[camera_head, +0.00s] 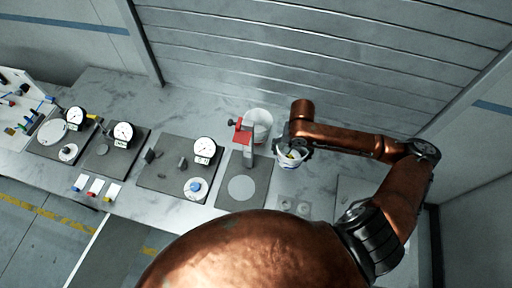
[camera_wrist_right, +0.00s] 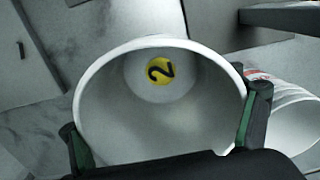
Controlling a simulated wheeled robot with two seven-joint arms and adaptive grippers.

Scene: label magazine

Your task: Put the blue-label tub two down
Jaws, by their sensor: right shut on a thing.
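My right gripper (camera_head: 292,150) is shut on a white tub (camera_head: 290,162) above the right part of the bench. In the right wrist view the fingers grip the tub's wall (camera_wrist_right: 95,115) from both sides. The tub's mouth faces the camera, and a yellow disc (camera_wrist_right: 160,70) with a black 2 shows at its bottom. Its outside is mostly hidden, and I see no blue label on it. My left gripper is out of view.
A red clamp-like part (camera_head: 242,131) tops a stand on a dark mat with a pale disc (camera_head: 242,188). Several dials, one of them here (camera_head: 203,148), stand on mats to the left. Small cards (camera_head: 95,187) lie near the front edge. A slatted wall (camera_head: 300,60) rises behind.

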